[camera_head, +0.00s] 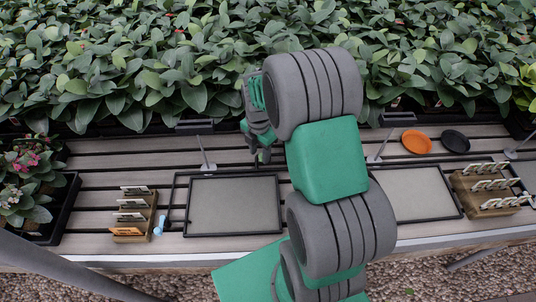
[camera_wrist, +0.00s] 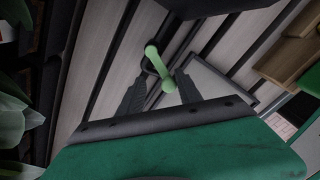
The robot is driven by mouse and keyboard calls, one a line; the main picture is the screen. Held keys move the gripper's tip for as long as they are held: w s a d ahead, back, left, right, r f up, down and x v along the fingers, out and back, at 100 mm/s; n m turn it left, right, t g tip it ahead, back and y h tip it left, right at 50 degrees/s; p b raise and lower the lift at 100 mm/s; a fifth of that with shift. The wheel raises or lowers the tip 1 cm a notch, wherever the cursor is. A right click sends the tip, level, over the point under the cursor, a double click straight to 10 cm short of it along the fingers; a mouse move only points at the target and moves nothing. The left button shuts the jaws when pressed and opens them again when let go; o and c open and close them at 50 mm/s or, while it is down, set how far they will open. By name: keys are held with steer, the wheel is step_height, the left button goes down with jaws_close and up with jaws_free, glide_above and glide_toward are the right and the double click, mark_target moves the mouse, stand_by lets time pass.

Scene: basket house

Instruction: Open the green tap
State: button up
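The green tap (camera_wrist: 155,58) shows in the wrist view as a light green bent handle with rounded ends. It appears just ahead of my gripper (camera_wrist: 160,92), in line with the gap between the fingers. The two dark fingers are apart with nothing visibly held between them. Whether either finger touches the tap, I cannot tell. In the head view my gripper (camera_head: 264,156) points down over the slatted table, left of my arm. I cannot make out the green tap there.
Grey-topped trays (camera_head: 234,206) lie on the slatted table (camera_head: 97,188). A wooden card holder (camera_head: 133,215) stands left, and a wooden rack (camera_head: 486,190) right. An orange dish (camera_head: 416,142) and a black dish (camera_head: 455,141) lie behind. Dense leafy plants (camera_head: 150,60) line the back.

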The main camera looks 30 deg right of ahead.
steer(key=shift+w+a+b, duration=0.15)
steer(key=shift+w+a, duration=0.1)
steer(key=shift+w, duration=0.4)
steer(key=shift+w+a+b, duration=0.2)
steer(key=shift+w+a, duration=0.1)
steer(key=shift+w, duration=0.4)
steer(key=shift+w+a+b, duration=0.15)
steer(key=shift+w+a, duration=0.1)
steer(key=shift+w, duration=0.4)
steer(key=shift+s+d+r, duration=0.1)
steer(key=shift+s+d, duration=0.05)
steer(key=shift+s, duration=0.15)
step_height(320, 180, up, 7)
steer(key=p, duration=0.4)
steer(key=shift+p, duration=0.4)
